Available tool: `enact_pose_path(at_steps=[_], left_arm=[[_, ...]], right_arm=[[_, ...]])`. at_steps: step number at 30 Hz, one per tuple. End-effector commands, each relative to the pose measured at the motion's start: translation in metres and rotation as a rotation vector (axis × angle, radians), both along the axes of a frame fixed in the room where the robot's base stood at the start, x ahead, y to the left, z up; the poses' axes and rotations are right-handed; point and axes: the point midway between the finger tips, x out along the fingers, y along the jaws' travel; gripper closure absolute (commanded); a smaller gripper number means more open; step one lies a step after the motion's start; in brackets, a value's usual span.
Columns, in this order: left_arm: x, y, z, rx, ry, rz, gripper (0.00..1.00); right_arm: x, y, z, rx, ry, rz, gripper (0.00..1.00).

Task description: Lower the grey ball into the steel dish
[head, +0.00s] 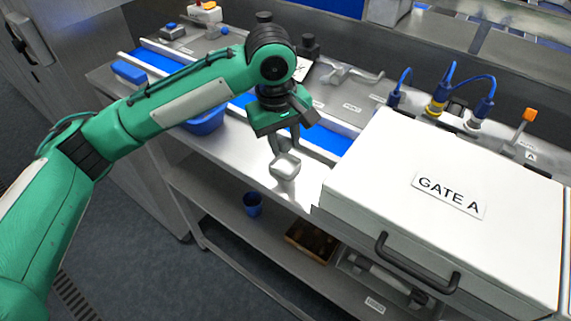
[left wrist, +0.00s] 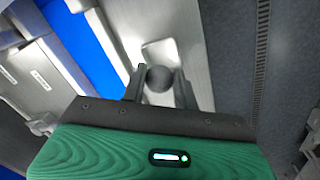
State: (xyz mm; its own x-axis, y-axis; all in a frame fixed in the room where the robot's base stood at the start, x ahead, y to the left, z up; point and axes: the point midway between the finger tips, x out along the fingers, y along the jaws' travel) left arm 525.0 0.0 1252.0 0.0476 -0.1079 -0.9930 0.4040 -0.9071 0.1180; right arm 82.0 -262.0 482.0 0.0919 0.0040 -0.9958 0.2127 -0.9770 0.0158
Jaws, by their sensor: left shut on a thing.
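My left gripper (head: 284,145) points down over the steel bench near its front edge. In the left wrist view its two fingers (left wrist: 160,84) are shut on the grey ball (left wrist: 159,77). The steel dish (head: 285,167) is a small, shallow, square dish on the bench, just below the fingers in the head view. In the left wrist view the dish (left wrist: 158,48) shows beyond the ball, partly hidden by it. I cannot tell whether the ball touches the dish. In the head view the ball is not clearly visible. My right gripper is not in view.
A white box marked GATE A (head: 400,165) with a black handle stands right of the dish. A blue conveyor belt (head: 335,141) runs behind the dish. A blue bowl (head: 207,122) sits to the left. A blue cup (head: 252,204) and a brown crate (head: 310,243) are on the lower shelf.

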Motion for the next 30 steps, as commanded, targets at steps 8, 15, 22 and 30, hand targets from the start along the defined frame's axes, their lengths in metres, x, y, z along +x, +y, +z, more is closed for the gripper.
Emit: enact_pose_path(at_steps=[8,15,22,30], left_arm=[[0.000,0.000,-0.005,0.001,0.001,0.000,0.95],[0.000,0.000,-0.008,0.001,0.001,0.000,0.95],[0.000,0.000,-0.012,0.001,0.001,0.000,0.95],[0.000,0.000,-0.016,0.000,0.000,0.000,0.95]], right_arm=[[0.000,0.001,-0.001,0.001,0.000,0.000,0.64],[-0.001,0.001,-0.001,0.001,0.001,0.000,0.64],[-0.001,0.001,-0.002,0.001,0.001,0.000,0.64],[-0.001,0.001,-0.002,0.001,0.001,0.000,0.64]])
